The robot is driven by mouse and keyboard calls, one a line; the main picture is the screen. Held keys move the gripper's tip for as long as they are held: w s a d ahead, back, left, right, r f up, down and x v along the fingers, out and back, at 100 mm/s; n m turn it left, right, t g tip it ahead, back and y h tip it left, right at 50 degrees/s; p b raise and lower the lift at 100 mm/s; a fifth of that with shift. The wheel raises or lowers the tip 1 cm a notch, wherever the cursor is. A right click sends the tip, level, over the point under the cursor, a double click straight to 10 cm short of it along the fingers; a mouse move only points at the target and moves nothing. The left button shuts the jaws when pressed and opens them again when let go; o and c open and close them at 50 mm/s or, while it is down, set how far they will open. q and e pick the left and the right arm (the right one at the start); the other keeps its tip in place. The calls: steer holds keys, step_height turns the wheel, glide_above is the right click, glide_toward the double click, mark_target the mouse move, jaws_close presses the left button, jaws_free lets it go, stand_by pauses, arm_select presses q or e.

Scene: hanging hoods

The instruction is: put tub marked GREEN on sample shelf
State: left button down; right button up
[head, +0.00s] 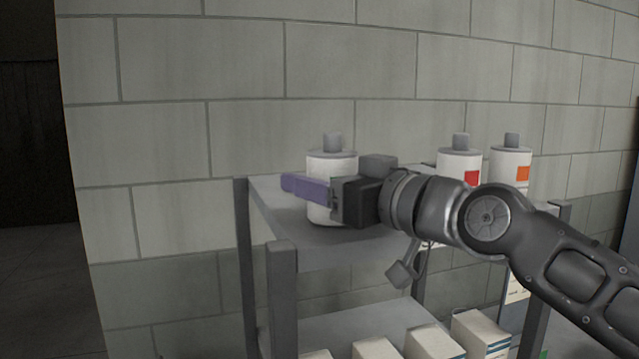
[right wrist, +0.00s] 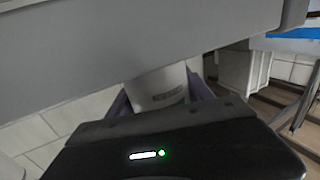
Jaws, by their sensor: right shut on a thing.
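My right gripper (head: 318,190) is shut around a white tub (head: 332,165) with a grey cap. The tub is upright over the left end of the grey shelf's top board (head: 275,190); I cannot tell whether its base touches the board. No coloured mark shows on its visible side. My left gripper is not in view.
A white tub with a red mark (head: 459,165) and one with an orange mark (head: 511,163) stand at the right of the top board. Several pale boxes (head: 432,343) are on the lower board. A block wall (head: 220,90) is close behind.

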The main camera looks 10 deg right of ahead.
steer(key=shift+f, duration=0.2)
steer(key=shift+f, duration=0.2)
steer(key=o, duration=1)
steer(key=shift+o, duration=0.2)
steer(key=shift+r, duration=0.2)
